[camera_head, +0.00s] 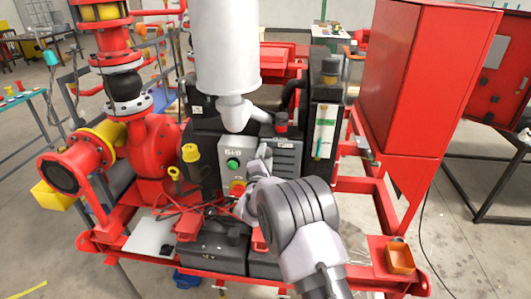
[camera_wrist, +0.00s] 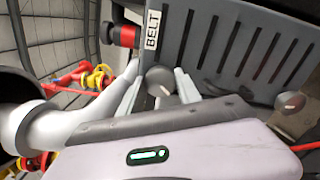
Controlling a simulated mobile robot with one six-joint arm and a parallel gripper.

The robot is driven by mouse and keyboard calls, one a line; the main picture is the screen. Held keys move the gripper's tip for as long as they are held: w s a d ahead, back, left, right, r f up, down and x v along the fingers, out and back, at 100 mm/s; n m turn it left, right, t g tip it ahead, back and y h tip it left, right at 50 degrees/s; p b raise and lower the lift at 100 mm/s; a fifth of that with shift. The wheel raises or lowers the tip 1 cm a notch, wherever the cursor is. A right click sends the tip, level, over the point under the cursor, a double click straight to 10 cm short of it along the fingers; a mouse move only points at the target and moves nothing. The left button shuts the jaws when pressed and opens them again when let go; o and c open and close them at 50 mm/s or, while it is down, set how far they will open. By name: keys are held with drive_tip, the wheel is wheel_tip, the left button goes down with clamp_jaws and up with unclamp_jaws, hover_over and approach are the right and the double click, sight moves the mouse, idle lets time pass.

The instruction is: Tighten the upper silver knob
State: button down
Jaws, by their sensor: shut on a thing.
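The upper silver knob (camera_wrist: 160,80) is a round grey knob on the dark slotted cover under the BELT label (camera_wrist: 152,30), in the wrist view. My gripper (camera_wrist: 158,88) has one pale finger on each side of it and is shut on it. The knob's lower part is hidden behind my gripper body. A second silver knob (camera_wrist: 290,103) sits at the right of the wrist view, apart from the fingers. In the head view my gripper (camera_head: 257,167) reaches the cover's left side, and neither knob can be made out clearly.
A grey control box (camera_head: 232,150) with a green button (camera_head: 233,164) and a red-yellow button stands close left of my gripper. A red-capped part (camera_wrist: 125,36) is near the cover. Batteries (camera_head: 215,245) and red cables lie below. A tall red cabinet (camera_head: 410,80) stands right.

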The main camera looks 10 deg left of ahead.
drive_tip(key=n+p, duration=0.2)
drive_tip(key=n, duration=0.4)
drive_tip(key=shift+n, duration=0.3)
idle(0.5)
drive_tip(key=c, duration=0.8)
unclamp_jaws()
drive_tip(key=shift+c, duration=0.2)
drive_tip(key=s, duration=1.7)
drive_tip(key=shift+s+a+p, duration=0.25)
drive_tip(key=shift+a+p, duration=0.05)
drive_tip(key=shift+p, duration=0.05)
drive_tip(key=shift+r, duration=0.1)
